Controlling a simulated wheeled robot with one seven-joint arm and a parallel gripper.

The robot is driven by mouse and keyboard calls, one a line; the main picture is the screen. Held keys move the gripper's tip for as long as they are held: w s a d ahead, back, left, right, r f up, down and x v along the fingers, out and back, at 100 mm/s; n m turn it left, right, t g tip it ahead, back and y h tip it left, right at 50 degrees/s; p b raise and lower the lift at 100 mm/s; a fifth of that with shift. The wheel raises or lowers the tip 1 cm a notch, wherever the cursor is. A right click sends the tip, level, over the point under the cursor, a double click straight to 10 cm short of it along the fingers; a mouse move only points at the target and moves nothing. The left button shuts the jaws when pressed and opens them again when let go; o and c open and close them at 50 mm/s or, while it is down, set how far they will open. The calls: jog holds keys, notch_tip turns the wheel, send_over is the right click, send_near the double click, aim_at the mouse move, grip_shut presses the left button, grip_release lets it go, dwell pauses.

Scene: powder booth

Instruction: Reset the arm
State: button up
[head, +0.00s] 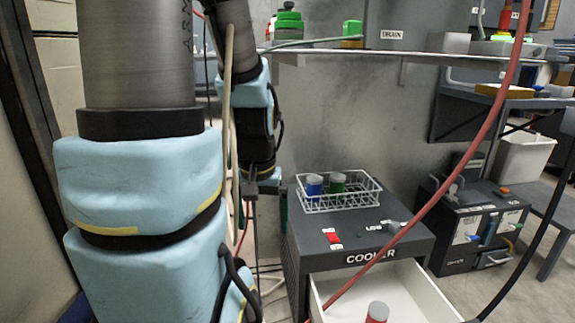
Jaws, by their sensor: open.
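My blue and grey arm fills the left of the head view, rising out of the top and coming back down. Its far end, my gripper (265,192), hangs low just left of the cooler and is open. I see nothing between its jaws, though they are small and partly hidden behind my arm's cables. The dark cooler (400,236) stands right of my gripper, with its white drawer (425,300) pulled out. A white wire basket (367,202) on the cooler holds a blue container (314,186) and a green one (338,184).
A red-labelled container (376,314) stands in the drawer, cut by the lower edge. A grey shelf (415,56) runs above. A dark machine (478,225) and a white bin (522,158) stand right. Red and black hoses cross the front.

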notch_tip(320, 180, up, 34)
jog(key=p, duration=3.2)
jog(key=shift+r, duration=0.1)
